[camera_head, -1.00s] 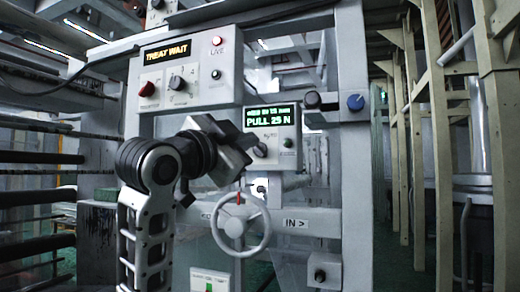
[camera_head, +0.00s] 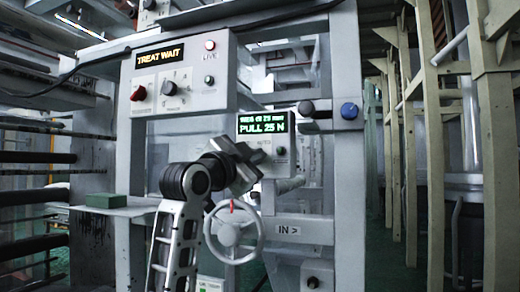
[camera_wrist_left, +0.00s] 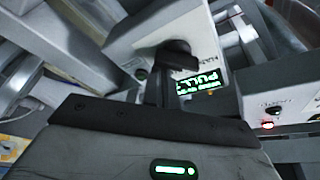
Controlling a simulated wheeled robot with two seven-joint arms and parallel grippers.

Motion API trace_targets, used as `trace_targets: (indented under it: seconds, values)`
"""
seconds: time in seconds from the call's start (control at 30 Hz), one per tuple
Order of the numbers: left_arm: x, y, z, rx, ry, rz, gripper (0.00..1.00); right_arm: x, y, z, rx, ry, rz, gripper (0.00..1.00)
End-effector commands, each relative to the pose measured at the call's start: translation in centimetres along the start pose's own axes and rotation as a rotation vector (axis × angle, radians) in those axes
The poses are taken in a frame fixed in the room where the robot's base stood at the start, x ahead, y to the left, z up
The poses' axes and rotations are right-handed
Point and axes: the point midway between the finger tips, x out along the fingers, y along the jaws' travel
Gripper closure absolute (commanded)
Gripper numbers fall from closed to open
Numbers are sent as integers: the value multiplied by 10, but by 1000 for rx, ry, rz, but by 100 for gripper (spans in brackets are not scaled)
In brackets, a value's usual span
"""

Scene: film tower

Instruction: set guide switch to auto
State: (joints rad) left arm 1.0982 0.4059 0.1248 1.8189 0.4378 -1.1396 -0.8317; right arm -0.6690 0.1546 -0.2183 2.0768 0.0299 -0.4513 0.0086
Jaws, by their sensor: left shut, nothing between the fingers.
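The guide panel, with its lit green display (camera_head: 263,125) reading PULL 25 N, is on the machine frame at centre. The word AUTO shows below the display. My left gripper (camera_head: 246,165) is shut and empty, in front of the panel's lower left part. It hides most of the switch there in the head view. In the left wrist view a dark knob (camera_wrist_left: 177,54) shows on the pale panel face, beside the green display (camera_wrist_left: 197,80). My left fingers (camera_wrist_left: 154,88) are close to this knob; I cannot tell if they touch it. My right gripper is not in view.
A handwheel (camera_head: 229,232) with a red mark is just below the gripper. The upper panel (camera_head: 205,85) reads TREAT WAIT and has a red knob and a black knob. A blue knob (camera_head: 349,111) sits on the right post. A green block (camera_head: 106,200) lies on the left ledge.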

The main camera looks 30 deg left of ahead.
Motion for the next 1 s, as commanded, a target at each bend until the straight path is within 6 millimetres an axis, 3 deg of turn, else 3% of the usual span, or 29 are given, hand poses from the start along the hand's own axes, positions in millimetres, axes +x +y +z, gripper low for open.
trace_targets:
  seconds: [1.0]
  values:
    - [-1, 1, 2, 104, -1, 36, 100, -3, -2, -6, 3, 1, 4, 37]
